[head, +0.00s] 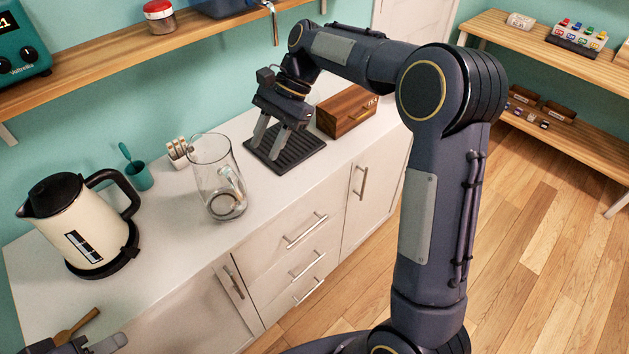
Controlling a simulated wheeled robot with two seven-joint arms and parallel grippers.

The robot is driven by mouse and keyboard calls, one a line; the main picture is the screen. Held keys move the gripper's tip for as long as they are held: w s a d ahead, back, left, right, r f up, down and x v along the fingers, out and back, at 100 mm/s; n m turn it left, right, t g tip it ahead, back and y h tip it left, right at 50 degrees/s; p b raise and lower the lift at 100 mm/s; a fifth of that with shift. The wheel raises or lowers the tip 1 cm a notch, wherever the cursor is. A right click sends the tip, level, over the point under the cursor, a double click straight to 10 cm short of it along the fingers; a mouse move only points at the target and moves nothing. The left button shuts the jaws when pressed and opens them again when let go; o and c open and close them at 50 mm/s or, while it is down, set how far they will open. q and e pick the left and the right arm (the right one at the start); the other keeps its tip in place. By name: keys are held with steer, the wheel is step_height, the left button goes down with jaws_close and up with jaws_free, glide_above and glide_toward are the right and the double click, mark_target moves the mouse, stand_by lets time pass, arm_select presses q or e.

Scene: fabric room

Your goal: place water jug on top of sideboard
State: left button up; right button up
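The clear glass water jug (213,175) stands upright on the white top of the sideboard (180,225), near its front edge. My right gripper (270,138) points down over a black ribbed mat, right of and behind the jug. Its two fingers are apart with nothing visible between them, and it does not touch the jug. Part of my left gripper (105,346) shows at the bottom left corner. It is cut off by the frame, so its opening is unclear.
A cream kettle (80,220) on a black base stands left of the jug. A teal cup (139,176) stands behind. The black mat (285,152) and a wooden box (346,110) are to the right. A wooden shelf (110,65) overhangs the back. A wooden spoon (77,326) lies front left.

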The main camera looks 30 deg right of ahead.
steer(key=s+d+r+n+t+h, duration=0.1)
steer(key=s+d+r+n+t, duration=0.15)
steer(key=s, duration=0.45)
steer(key=s+d+r+n+t, duration=0.1)
steer(key=s+d+n, duration=0.15)
steer(key=s, duration=0.45)
steer(key=s+f+n+t+h, duration=0.2)
steer(key=s+f+n+t, duration=0.2)
steer(key=s, duration=0.9)
steer(key=shift+d+f+n, duration=0.2)
steer(key=shift+f+n, duration=0.4)
steer(key=shift+f, duration=0.7)
